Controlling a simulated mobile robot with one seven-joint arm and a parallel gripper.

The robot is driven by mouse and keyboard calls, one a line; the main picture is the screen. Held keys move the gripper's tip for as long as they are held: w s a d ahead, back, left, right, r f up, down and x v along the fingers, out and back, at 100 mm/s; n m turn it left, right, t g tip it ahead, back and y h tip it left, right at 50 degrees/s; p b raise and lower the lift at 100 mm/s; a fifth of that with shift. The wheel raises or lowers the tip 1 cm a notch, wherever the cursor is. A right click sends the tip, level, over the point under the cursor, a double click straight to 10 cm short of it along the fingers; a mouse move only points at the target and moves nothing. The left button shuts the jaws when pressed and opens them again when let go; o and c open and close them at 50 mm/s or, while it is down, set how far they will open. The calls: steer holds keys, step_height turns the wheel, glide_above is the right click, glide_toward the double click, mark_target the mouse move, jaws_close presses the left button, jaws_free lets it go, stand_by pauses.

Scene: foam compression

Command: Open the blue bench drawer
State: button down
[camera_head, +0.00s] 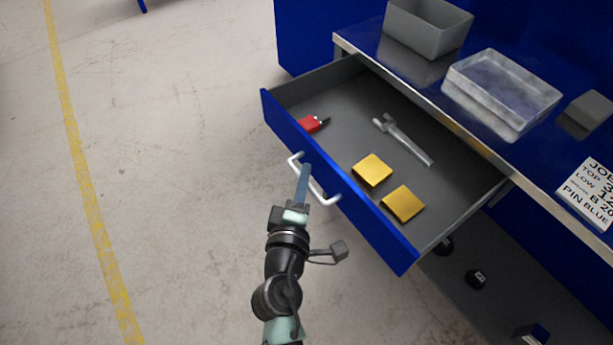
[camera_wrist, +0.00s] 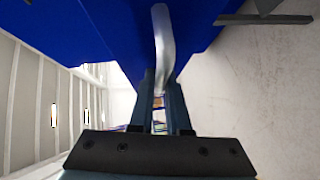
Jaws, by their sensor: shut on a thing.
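The blue bench drawer (camera_head: 335,189) stands pulled well out from the bench, with its grey inside in view. Its white bar handle (camera_head: 318,187) is on the blue front. My gripper (camera_head: 303,184) reaches the handle from the front and is shut on it. In the wrist view the handle (camera_wrist: 163,45) runs down between the two fingers of my gripper (camera_wrist: 160,90), with the blue drawer front (camera_wrist: 110,25) behind it. The exact contact of the fingertips is hard to see.
In the drawer lie a red tool (camera_head: 310,124), a grey wrench (camera_head: 404,138) and two yellow blocks (camera_head: 372,170). On the bench top stand a grey bin (camera_head: 427,27), a clear tray (camera_head: 502,88) and a printed card (camera_head: 590,192). The floor (camera_head: 170,170) at left is clear.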

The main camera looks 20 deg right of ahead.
steer(key=c, duration=0.9)
jaws_free()
steer(key=b+v, duration=0.1)
steer(key=v, duration=1.2)
steer(key=shift+w, duration=0.1)
